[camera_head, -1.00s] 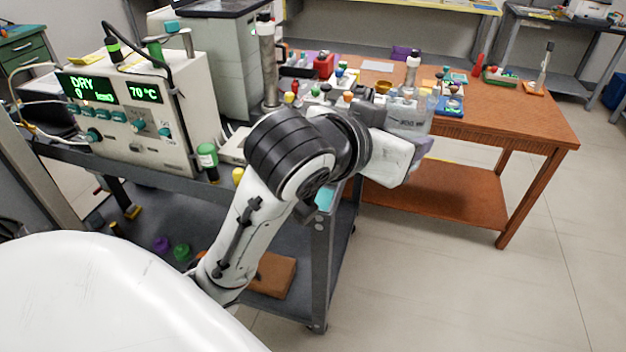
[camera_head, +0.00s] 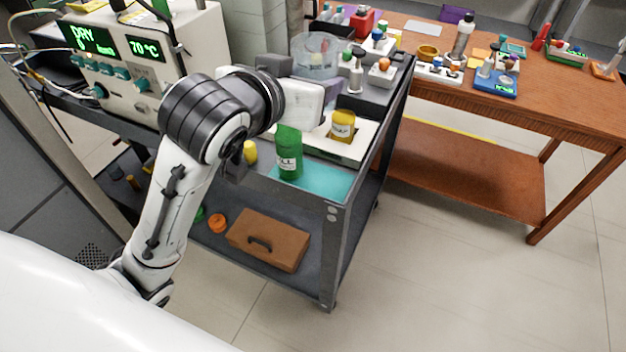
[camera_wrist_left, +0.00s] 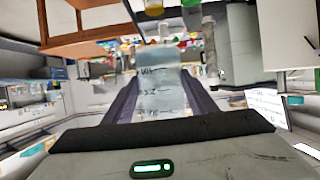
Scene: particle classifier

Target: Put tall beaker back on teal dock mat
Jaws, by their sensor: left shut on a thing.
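The tall beaker (camera_head: 317,52) is clear, and in the left wrist view it (camera_wrist_left: 162,92) shows dark handwritten markings. My left gripper (camera_head: 300,76) is shut on it and holds it over the back of the grey cart; its exact height is hard to tell. In the left wrist view the dark fingers (camera_wrist_left: 160,100) lie on both sides of the beaker. The teal dock mat (camera_head: 322,184) lies at the cart's front right corner, nearer than the beaker. A green bottle (camera_head: 289,158) stands at the mat's left back part. My right gripper is out of view.
A yellow jar (camera_head: 343,125) stands on a white device (camera_head: 355,148) behind the mat. A small yellow object (camera_head: 250,152) is left of the bottle. The dryer box (camera_head: 140,80) is at left. The brown table (camera_head: 540,110) holds several instruments at right.

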